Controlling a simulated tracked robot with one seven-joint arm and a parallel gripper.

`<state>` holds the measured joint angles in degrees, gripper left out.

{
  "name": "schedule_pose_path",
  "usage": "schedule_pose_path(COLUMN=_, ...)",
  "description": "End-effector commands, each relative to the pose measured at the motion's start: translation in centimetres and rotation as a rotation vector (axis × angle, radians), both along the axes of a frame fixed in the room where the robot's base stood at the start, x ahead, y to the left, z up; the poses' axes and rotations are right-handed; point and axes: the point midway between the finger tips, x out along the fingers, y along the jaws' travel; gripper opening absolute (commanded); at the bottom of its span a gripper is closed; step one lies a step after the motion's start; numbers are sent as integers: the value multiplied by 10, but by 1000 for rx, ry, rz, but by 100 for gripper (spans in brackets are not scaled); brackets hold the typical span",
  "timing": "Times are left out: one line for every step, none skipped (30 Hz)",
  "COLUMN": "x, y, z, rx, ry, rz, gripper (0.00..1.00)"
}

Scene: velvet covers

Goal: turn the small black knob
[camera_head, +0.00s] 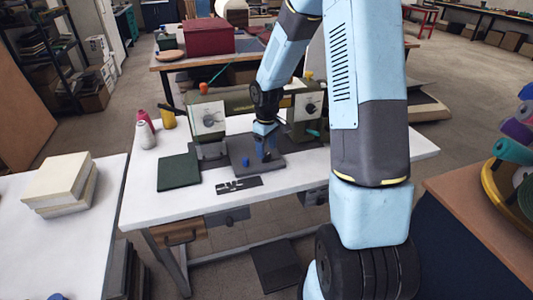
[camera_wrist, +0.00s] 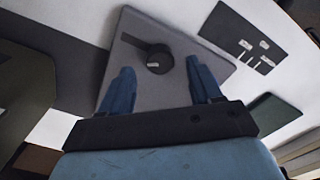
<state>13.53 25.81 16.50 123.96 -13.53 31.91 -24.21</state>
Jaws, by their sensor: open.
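The small black knob (camera_wrist: 156,60) shows in the wrist view on a grey plate (camera_wrist: 175,88). It has a round body with a light mark and a dark arm pointing up-left. My gripper (camera_wrist: 160,66) is open, with one blue finger to each side of the knob and clear gaps between. How high the fingertips are above the plate I cannot tell. In the head view my gripper (camera_head: 257,157) points down over the grey plate (camera_head: 262,168) on the white table (camera_head: 190,204). I cannot make out the knob there.
A dark panel with light marks (camera_head: 239,185) lies in front of the plate. A dark green slab (camera_head: 178,172) lies to the left. Behind stands a machine with pale dial faces (camera_head: 207,118). Bottles (camera_head: 147,136) stand at the back left. The front table strip is clear.

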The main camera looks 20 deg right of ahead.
Motion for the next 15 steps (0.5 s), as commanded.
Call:
schedule_pose_path(x=1, y=-1, z=11, rx=-1, ry=-5, rz=-2, gripper=63)
schedule_pose_path(x=1, y=-1, z=17, rx=-1, ry=-5, rz=-2, gripper=63)
schedule_pose_path(x=1, y=0, z=25, rx=-1, ry=-6, rz=-1, gripper=63)
schedule_pose_path(x=1, y=-1, z=31, rx=-1, ry=-4, rz=-1, gripper=63)
schedule_pose_path(x=2, y=0, z=38, rx=0, ry=-6, rz=-2, gripper=63)
schedule_pose_path(x=1, y=-1, z=46, rx=-1, ry=-6, rz=-2, gripper=63)
schedule_pose_path(x=1, y=-1, z=51, rx=-1, ry=-6, rz=-2, gripper=63)
schedule_pose_path(x=1, y=0, z=57, rx=-1, ry=-6, rz=-2, gripper=63)
schedule_pose_path(x=1, y=0, z=64, rx=0, ry=-5, rz=-1, gripper=63)
schedule_pose_path(x=1, y=0, z=69, rx=-1, ry=-4, rz=-1, gripper=63)
schedule_pose_path(x=1, y=0, z=74, rx=-1, ry=-3, rz=-1, gripper=63)
schedule_pose_path(x=1, y=0, z=80, rx=-1, ry=-5, rz=-1, gripper=63)
schedule_pose_path(x=1, y=0, z=84, rx=-1, ry=-4, rz=-1, gripper=63)
schedule_pose_path(x=1, y=0, z=88, rx=0, ry=-3, rz=-1, gripper=63)
schedule_pose_path(x=2, y=0, z=92, rx=0, ry=-4, rz=-1, gripper=63)
